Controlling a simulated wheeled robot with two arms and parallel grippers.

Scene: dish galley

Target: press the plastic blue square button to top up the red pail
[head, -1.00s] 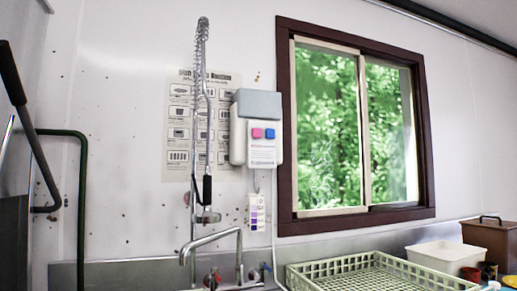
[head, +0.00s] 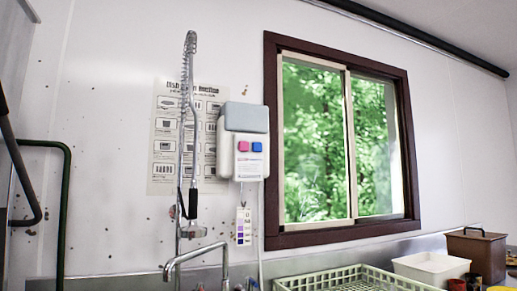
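The blue square button (head: 257,147) is on the front of a white wall dispenser (head: 226,158) with a grey top. A pink square button (head: 243,146) sits just left of it. Nothing covers either button. A small red object (head: 473,280) is partly cut off at the bottom right; I cannot tell whether it is the red pail. No other pail shows. Neither of my grippers is in view.
A spray hose (head: 190,110) and faucet (head: 196,253) stand left of and below the dispenser. A pale green rack (head: 345,276), a white tub (head: 430,268) and a brown box (head: 477,252) line the lower right. A dark-framed window (head: 271,140) is beside the dispenser.

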